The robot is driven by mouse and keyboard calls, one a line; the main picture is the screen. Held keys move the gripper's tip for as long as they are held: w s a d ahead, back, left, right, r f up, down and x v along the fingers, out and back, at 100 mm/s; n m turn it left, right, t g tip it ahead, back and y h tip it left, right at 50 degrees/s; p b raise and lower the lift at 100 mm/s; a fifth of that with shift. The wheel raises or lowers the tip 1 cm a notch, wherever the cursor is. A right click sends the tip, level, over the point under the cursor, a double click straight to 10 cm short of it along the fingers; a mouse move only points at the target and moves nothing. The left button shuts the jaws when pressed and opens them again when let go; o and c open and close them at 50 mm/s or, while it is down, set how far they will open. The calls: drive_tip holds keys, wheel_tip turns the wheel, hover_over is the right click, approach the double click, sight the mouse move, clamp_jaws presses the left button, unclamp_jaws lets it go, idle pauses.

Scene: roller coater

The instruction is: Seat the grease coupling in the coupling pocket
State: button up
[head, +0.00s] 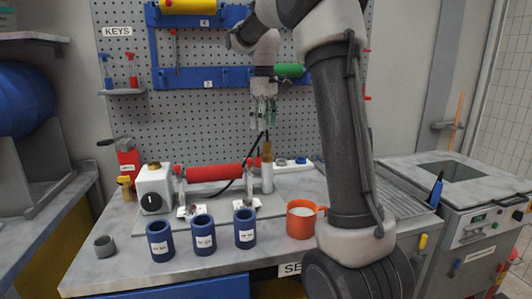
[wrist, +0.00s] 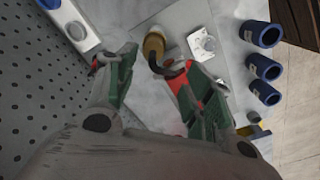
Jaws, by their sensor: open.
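A brass-coloured cylinder (head: 267,150), likely the grease coupling, stands at the right end of the red roller, beside a black hose. It also shows in the wrist view (wrist: 154,43), beyond and between my fingertips. My gripper (head: 264,123) points down above it, open and empty; its spread fingers also show in the wrist view (wrist: 155,64). A white block (head: 294,167) with a round grey recess and a blue part lies to the right of the cylinder. In the wrist view the recess (wrist: 76,31) is at upper left. I cannot tell whether this recess is the coupling pocket.
The red roller (head: 215,173) lies between its end supports, with a white motor box (head: 154,188) at left. Blue cups (head: 204,236) and an orange mug (head: 301,222) stand along the front. A pegboard (head: 130,65) rises behind the bench.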

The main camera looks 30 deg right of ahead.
sight(267, 142)
drive_tip(key=f, duration=0.2)
drive_tip(key=d+f, duration=0.1)
drive_tip(key=f, duration=0.5)
drive_tip(key=shift+w+d, duration=0.1)
drive_tip(key=shift+d, duration=0.1)
drive_tip(key=shift+c, duration=0.4)
clamp_jaws()
